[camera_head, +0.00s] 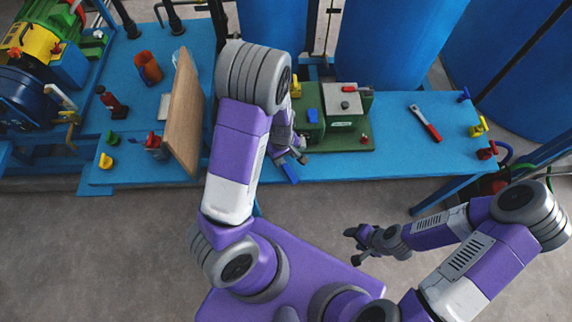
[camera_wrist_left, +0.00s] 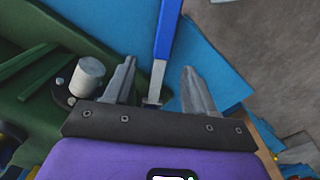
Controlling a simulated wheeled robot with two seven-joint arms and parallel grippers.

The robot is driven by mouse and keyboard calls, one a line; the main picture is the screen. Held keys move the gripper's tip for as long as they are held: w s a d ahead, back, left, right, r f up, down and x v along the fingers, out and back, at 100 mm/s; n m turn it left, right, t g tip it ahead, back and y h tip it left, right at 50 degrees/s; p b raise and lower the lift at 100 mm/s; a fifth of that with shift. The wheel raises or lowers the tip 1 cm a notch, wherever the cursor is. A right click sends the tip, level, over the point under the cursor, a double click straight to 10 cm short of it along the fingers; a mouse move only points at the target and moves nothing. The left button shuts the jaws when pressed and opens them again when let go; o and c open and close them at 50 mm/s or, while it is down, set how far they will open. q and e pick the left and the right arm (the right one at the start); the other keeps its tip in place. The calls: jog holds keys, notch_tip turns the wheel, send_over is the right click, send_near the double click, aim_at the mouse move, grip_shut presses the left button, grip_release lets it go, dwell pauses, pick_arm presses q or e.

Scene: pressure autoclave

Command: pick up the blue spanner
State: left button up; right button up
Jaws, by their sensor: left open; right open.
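The blue spanner lies near the front edge of the blue bench; its blue handle (camera_head: 290,172) pokes out past my left gripper (camera_head: 293,156). In the left wrist view the blue handle (camera_wrist_left: 168,28) points away at the top. Its metal shaft runs down between the two open fingers of the left gripper (camera_wrist_left: 159,72). The fingers stand apart on either side, and whether they touch it I cannot tell. The spanner's near end is hidden by the gripper body. My right gripper (camera_head: 352,246) is open and empty, out over the floor in front of the bench.
A green machine base (camera_head: 345,138) with a grey block stands right beside the left gripper. A wooden board (camera_head: 184,110) stands upright to the left. A red-handled spanner (camera_head: 425,123) lies on the clear right part of the blue bench (camera_head: 400,155). Blue tanks (camera_head: 395,45) stand behind.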

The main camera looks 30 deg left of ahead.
aim_at(284, 163)
pick_arm(q)
notch_tip(284, 163, down, 4)
jog(key=shift+f+b, duration=0.2)
jog(key=shift+b, duration=0.6)
jog(key=shift+r, duration=0.1)
grip_shut()
